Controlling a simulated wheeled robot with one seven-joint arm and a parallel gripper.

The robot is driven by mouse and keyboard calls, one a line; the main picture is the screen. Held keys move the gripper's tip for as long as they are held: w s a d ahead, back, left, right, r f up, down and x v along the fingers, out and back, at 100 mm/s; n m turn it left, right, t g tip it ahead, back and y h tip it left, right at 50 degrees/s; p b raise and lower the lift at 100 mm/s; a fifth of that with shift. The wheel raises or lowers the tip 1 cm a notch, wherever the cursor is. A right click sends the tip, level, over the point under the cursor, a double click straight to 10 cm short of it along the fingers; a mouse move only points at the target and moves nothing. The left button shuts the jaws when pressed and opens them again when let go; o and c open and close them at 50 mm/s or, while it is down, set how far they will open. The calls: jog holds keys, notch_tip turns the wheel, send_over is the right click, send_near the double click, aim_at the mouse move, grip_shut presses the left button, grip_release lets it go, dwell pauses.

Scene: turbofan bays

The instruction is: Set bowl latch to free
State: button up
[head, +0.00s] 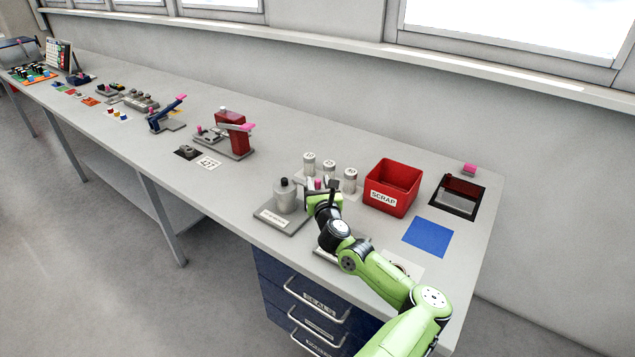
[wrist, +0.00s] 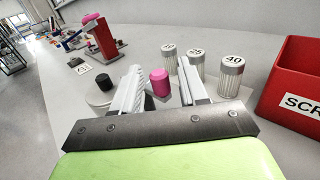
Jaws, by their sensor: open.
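A grey metal vessel with a black knob (head: 285,195) stands on a labelled grey plate (head: 269,217); the label is too small to read. In the wrist view its black knob (wrist: 103,81) is left of my gripper. A pink knob (wrist: 160,82) stands upright between and beyond my fingers; in the head view it shows only partly (head: 318,183). I cannot tell whether it is the bowl latch or which setting it has. My gripper (wrist: 160,72) is open and empty, low over the bench right of the vessel. Its fingers are largely hidden in the head view (head: 316,190).
Ribbed canisters marked with numbers (wrist: 230,76) stand just beyond my gripper. A red SCRAP bin (head: 391,188) is to the right, with a blue mat (head: 431,237) and a dark-framed recess (head: 458,196) past it. A red device with a pink lever (head: 231,131) stands farther left.

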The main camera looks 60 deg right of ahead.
jog(key=shift+w+d, duration=0.3)
jog(key=shift+d, duration=0.1)
grip_shut()
